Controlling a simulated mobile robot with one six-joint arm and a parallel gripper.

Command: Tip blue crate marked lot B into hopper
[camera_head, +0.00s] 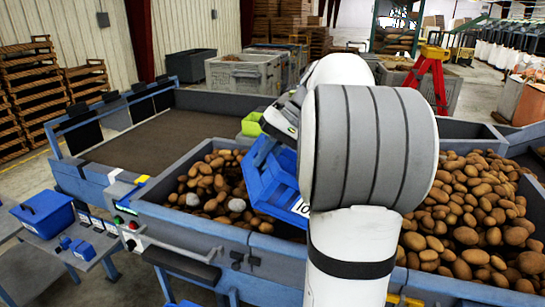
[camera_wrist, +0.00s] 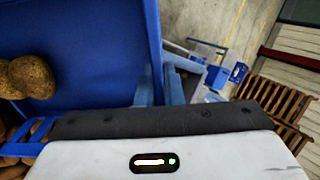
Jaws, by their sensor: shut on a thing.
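A blue crate (camera_head: 272,178) hangs steeply tilted above a grey potato-filled hopper (camera_head: 195,225) in the head view. Its label shows only in part, so I cannot read the lot letter. In the wrist view the crate (camera_wrist: 75,70) fills the upper left, with a couple of potatoes (camera_wrist: 30,77) against its inside. My gripper (camera_wrist: 160,78) is shut on the crate's wall. In the head view my arm hides the gripper and the crate's right side. Potatoes and a few pale lumps lie in the hopper below the crate.
A second grey bin of potatoes (camera_head: 470,215) lies to the right. A smaller blue crate (camera_head: 45,212) stands on a side stand at the left. An empty dark belt bed (camera_head: 165,140) lies behind the hopper. A red stepladder (camera_head: 430,75) stands at the back.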

